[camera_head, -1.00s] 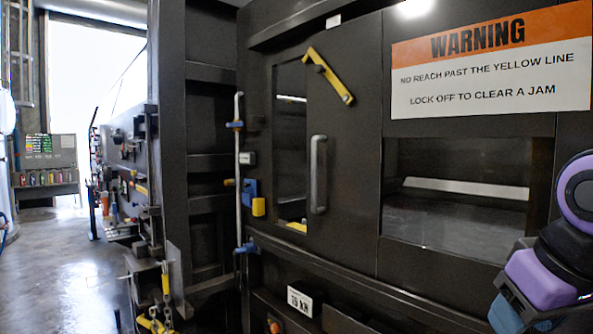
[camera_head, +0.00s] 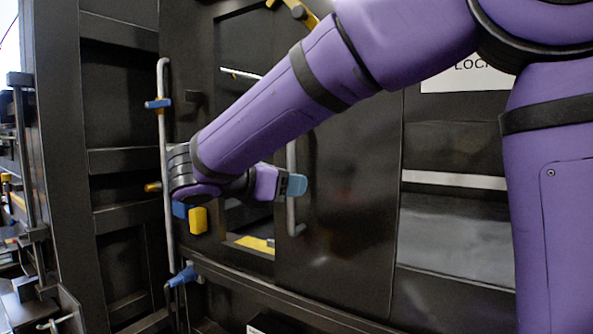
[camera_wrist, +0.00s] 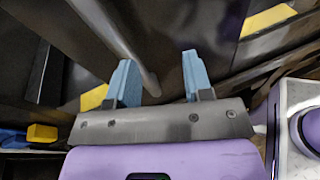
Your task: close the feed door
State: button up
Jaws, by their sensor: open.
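The feed door (camera_head: 340,200) is a dark panel with an upright grey bar handle (camera_head: 291,215) at its left side. A dark opening with a yellow strip (camera_head: 256,244) at its bottom shows left of the handle. My gripper (camera_head: 290,186) is at the handle, with one blue finger seen in front of it. In the wrist view, the two blue fingers of my gripper (camera_wrist: 159,68) are apart, and the handle bar (camera_wrist: 135,50) runs between them, nearer the left finger. Whether either finger touches the bar is unclear. My arm hides the upper part of the door.
A yellow lever (camera_head: 305,14) sits above the door, partly hidden. An upright metal rod (camera_head: 163,130) with blue clamps and a yellow block (camera_head: 198,220) stand left of the opening. A warning sign (camera_head: 465,78) and a window (camera_head: 455,235) are at the right.

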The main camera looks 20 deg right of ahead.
jog(key=w+a+r+n+t+h, duration=0.1)
jog(key=w+a+n+t+h, duration=0.1)
jog(key=a, duration=0.3)
jog(key=x, duration=1)
jog(key=shift+d, duration=0.2)
jog(key=shift+f, duration=0.1)
grip_shut()
